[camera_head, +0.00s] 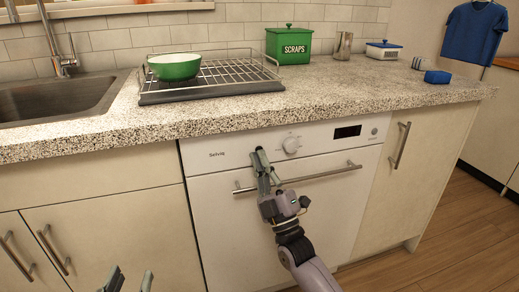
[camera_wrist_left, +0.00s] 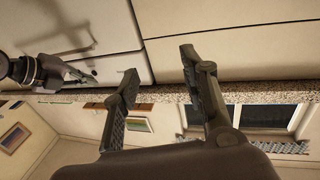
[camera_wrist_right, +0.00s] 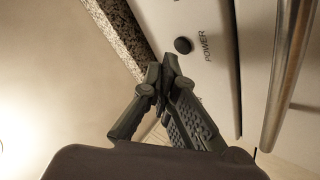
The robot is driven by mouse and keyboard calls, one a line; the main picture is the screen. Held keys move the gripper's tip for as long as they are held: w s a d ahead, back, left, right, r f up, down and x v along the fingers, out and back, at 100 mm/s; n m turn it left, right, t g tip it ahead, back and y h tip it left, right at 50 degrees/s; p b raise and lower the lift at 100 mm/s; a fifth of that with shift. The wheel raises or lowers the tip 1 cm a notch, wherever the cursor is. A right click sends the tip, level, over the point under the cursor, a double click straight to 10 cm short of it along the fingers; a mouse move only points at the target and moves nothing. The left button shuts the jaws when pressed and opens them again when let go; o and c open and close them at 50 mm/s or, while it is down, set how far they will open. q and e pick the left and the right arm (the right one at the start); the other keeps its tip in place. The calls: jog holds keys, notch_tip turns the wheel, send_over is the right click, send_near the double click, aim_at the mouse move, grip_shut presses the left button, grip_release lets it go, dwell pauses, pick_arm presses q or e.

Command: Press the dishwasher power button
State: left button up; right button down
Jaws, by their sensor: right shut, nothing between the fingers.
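The white dishwasher (camera_head: 225,170) stands under the counter, with a control panel along its top. In the right wrist view a small dark round button (camera_wrist_right: 183,45) sits on the panel beside the printed word POWER. I cannot make this button out in the head view, where my right gripper covers part of the panel. My right gripper (camera_head: 262,153) is shut and empty in front of the panel, left of the knob (camera_head: 291,144). Its tips (camera_wrist_right: 160,68) appear close to the button; contact cannot be told. My left gripper (camera_head: 128,279) is open and empty at the bottom, away from the dishwasher.
The dishwasher's bar handle (camera_head: 320,177) runs below the panel, close to my right gripper. The speckled countertop edge (camera_head: 240,121) overhangs above. A dark display (camera_head: 347,131) is right of the knob. A rack (camera_head: 210,82) with a green bowl (camera_head: 175,66) stands above.

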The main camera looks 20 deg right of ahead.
dwell(0.3)
pick_arm(q)
jog(key=s+a+f+g+y+p, duration=0.1)
jog(key=s+a+f+g+p, duration=0.1)
jog(key=s+f+g, duration=0.2)
jog(key=s+a+f+g+y+p, duration=0.1)
jog(key=s+f+g, duration=0.4)
jog(key=f, duration=0.5)
jog(key=shift+a+f+n+g+y+p, duration=0.15)
jog(key=shift+a+n+g+y+p, duration=0.2)
jog(key=shift+a+y, duration=0.35)
pick_arm(e)
jog(key=s, duration=0.6)
jog(key=shift+d, duration=0.1)
